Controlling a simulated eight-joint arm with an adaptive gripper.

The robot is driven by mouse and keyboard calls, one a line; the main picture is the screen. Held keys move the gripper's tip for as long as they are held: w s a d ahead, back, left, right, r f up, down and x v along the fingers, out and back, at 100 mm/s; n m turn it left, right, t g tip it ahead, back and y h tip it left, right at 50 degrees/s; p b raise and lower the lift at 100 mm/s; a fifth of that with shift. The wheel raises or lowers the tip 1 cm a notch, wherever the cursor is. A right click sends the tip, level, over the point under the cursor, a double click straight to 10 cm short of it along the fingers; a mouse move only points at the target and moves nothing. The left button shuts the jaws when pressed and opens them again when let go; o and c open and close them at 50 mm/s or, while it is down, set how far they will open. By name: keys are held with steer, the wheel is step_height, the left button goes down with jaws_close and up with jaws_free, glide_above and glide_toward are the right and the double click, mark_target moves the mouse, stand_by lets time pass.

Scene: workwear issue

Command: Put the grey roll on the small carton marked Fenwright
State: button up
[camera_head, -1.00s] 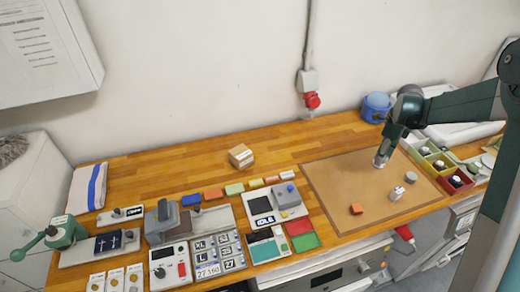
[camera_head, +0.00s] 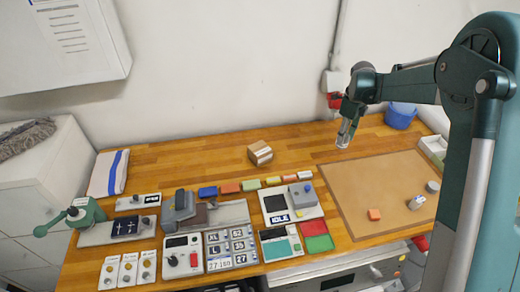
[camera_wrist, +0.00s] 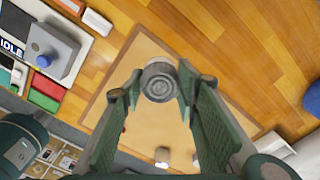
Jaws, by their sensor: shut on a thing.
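The grey roll (camera_wrist: 160,82) is between the fingers of my gripper (camera_wrist: 160,90) in the wrist view, its round ringed end facing the camera. In the head view my gripper (camera_head: 345,134) is shut on it, raised over the back left edge of the brown mat; the roll is hard to make out there. A small brown carton (camera_head: 260,153) with a pale strip on top stands on the wooden bench, left of my gripper and apart from it. Its marking is too small to read. Its top is bare.
The brown mat (camera_head: 385,180) bears an orange block (camera_head: 374,214), a whitish cylinder (camera_head: 416,203) and a grey disc (camera_head: 433,186). Coloured blocks and devices, one reading IDLE (camera_head: 280,217), line the bench front. The wood between gripper and carton is clear.

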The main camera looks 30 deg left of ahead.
steer(key=s+a+r, duration=0.1)
steer(key=s+a, duration=0.4)
steer(key=a, duration=0.6)
steer(key=s+a+r+n, duration=0.1)
steer(key=s+a, duration=0.4)
steer(key=a, duration=0.6)
steer(key=s+a+r, duration=0.2)
steer(key=s+a, duration=0.3)
steer(key=a, duration=0.6)
steer(key=shift+s+n+b, duration=0.3)
glide_toward(260, 148)
steer(key=shift+p, duration=0.3)
steer(key=shift+f, duration=0.1)
steer(key=shift+s+f, duration=0.1)
steer(key=shift+f, duration=1.65)
steer(key=shift+f, duration=0.2)
steer(key=o, duration=0.9)
steer(key=shift+c, duration=0.2)
